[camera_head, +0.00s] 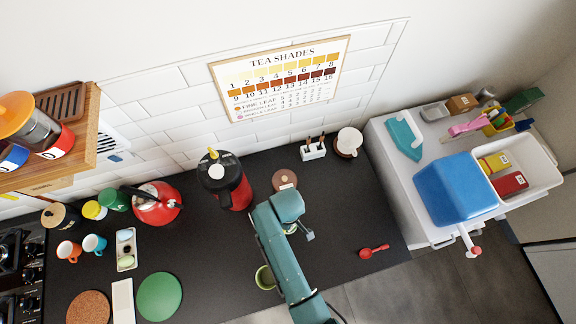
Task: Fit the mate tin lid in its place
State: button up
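A round brown piece with a small paler spot at its centre (284,177) is on the dark counter just above my arm's bend; it may be the mate tin lid, but I cannot tell whether it lies flat or tops a tin. A small round greenish thing (291,229) is mostly hidden under my teal arm; I cannot tell whether it is the tin. My gripper (308,235) is just right of it, seen from above and mostly hidden by the arm. Its fingers and anything between them are not clear.
A black and red flask (226,182) stands left of the brown piece, and a spoon rack (313,149) stands behind it. A green cup (264,278) is left of my arm. A red scoop (374,251) lies at right, with bare counter around it.

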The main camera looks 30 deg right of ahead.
jog(key=shift+f, duration=0.45)
jog(key=o, duration=1.2)
jog(key=shift+c, duration=0.2)
notch_tip(320, 180, up, 12)
jog(key=shift+r, duration=0.1)
